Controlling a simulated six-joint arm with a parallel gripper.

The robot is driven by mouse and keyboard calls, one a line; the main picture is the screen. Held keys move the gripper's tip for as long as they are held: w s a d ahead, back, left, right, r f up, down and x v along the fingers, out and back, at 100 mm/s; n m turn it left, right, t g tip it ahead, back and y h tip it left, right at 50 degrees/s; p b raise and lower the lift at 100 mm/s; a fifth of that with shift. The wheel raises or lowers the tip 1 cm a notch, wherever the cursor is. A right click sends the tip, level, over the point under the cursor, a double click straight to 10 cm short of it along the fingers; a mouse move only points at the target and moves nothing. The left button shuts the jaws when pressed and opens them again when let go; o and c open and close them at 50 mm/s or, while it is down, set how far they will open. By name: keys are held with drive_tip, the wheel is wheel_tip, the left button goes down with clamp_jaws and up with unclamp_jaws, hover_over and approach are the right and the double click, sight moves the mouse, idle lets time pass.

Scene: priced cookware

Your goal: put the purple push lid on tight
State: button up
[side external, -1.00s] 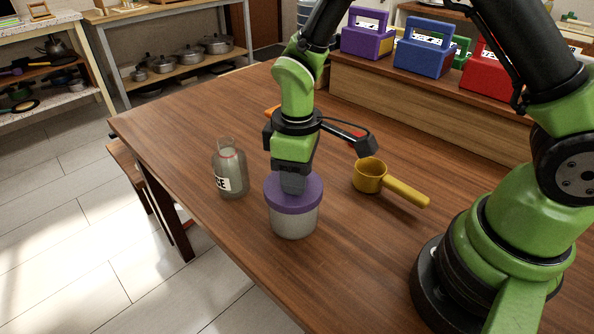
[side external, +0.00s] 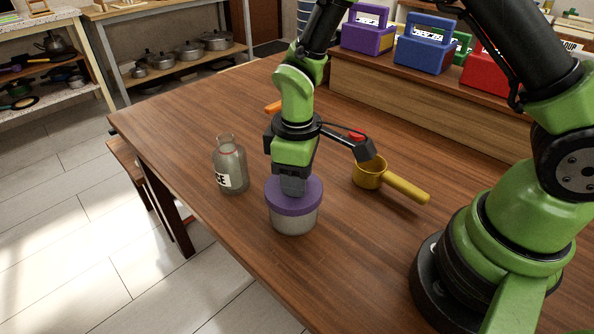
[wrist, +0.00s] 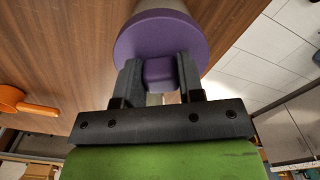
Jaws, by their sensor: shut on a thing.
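The purple push lid (side external: 305,197) sits on top of a pale grey round canister (side external: 293,222) near the table's front edge. My gripper (side external: 293,184) points straight down over the lid. In the wrist view my gripper (wrist: 159,76) has its two dark fingers on either side of the lid's purple raised grip (wrist: 158,72), closed on it. The lid's disc (wrist: 135,38) shows beyond the fingers, with a little of the canister (wrist: 160,5) behind it. The lid looks about level; I cannot tell whether its rim is fully seated.
A glass bottle (side external: 231,170) with a label stands left of the canister. A yellow saucepan (side external: 369,174) lies to the right, its handle toward my base. An orange item (side external: 272,107) lies farther back. Coloured boxes (side external: 425,56) stand on a raised shelf behind.

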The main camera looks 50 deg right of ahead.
drive_tip(key=o, duration=1)
drive_tip(key=shift+r, duration=3.6)
